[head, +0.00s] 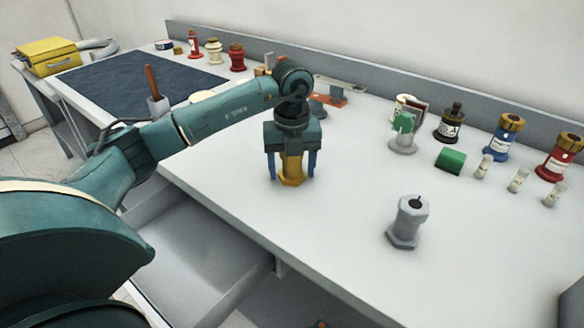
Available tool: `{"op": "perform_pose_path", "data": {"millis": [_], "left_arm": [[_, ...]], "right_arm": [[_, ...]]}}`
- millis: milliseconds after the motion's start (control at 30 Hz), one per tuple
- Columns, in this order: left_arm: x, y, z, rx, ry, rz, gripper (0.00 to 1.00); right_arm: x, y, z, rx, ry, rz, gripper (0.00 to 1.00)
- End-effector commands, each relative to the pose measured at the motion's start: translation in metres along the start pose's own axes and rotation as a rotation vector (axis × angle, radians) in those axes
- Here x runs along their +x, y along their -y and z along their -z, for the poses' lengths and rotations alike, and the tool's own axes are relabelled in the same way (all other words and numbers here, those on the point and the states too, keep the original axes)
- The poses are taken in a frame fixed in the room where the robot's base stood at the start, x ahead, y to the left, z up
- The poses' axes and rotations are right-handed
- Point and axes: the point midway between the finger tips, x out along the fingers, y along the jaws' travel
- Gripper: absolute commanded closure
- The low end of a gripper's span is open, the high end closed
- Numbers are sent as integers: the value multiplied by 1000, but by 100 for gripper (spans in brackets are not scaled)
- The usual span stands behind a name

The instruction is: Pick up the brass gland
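The brass gland (292,173) stands upright on the white workbench (345,215), near its front edge. My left gripper (291,170) points straight down over it, with one blue finger on each side. The fingers look spread, with small gaps between them and the brass body, so the gripper appears open around the gland. The gland's top is hidden under the gripper body. My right gripper is out of view.
A grey hex-based fitting (408,222) stands to the right. A dark mat (140,78) lies left. The front middle is clear.

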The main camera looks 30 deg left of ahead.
Motion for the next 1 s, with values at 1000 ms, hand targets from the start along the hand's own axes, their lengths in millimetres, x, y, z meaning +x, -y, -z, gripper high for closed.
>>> {"op": "perform_pose_path", "data": {"millis": [1000], "left_arm": [[-39,1,-1,0,5,6,80]], "right_arm": [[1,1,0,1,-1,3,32]]}}
